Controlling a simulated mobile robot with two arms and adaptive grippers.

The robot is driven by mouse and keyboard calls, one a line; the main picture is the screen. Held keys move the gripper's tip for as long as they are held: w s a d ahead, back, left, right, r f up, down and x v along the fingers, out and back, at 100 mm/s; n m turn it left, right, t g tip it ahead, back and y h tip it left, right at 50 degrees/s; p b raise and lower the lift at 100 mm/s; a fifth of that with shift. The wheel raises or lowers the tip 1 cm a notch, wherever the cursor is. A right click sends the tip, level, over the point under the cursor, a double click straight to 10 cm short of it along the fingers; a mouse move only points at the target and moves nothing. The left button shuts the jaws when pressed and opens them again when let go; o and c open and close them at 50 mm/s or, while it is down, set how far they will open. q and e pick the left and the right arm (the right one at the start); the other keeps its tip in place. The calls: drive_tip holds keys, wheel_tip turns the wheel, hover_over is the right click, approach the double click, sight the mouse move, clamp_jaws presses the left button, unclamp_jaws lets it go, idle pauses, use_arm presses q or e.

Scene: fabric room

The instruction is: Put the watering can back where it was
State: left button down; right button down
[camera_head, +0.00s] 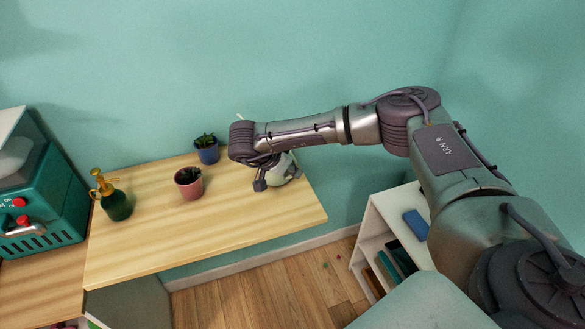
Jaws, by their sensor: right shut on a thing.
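The watering can (283,172) looks pale, whitish-green, and is at the right end of the wooden table (240,222). My right gripper (264,180) is shut on it, on its left side. The gripper and forearm cover much of the can, so its handle cannot be made out. A thin pale part shows above my wrist, possibly its spout. I cannot tell whether the can touches the table top or is just above it. My left gripper is not in view.
A pink pot (189,183) and a blue pot (207,149), both with plants, stand left of my gripper. A green spray bottle (116,202) and a teal machine (45,205) are farther left. A white shelf (379,238) stands right of the table. The table's front is clear.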

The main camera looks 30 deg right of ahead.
drive_tip(key=c, duration=1.2)
unclamp_jaws()
drive_tip(key=shift+f, duration=0.1)
drive_tip(key=b+v, duration=0.3)
drive_tip(key=v, duration=0.9)
drive_tip(key=shift+a, duration=0.1)
